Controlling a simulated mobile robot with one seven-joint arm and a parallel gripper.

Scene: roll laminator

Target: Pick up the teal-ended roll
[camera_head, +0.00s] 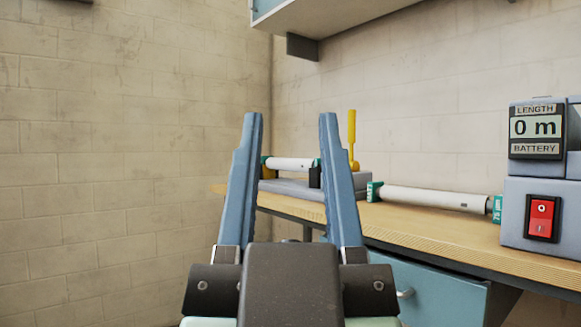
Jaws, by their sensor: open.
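The teal-ended roll (432,199) is a white cylinder with teal ends. It lies on the wooden bench top (462,232), to the right of my gripper. My gripper (289,117) is open and empty, its two blue fingers pointing up and away in the foreground. A second white roll (290,164) sits on a grey stand at the back left of the bench. It shows between my fingers, which hide parts of it and of the stand. Something teal shows at its right end beside my right finger.
A grey machine (548,200) with a "0 m" display and a red switch (541,218) stands on the right, close to the roll's right end. A yellow lever (352,138) rises by the stand. A cabinet (330,18) hangs above. A blue drawer (430,290) is below the bench.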

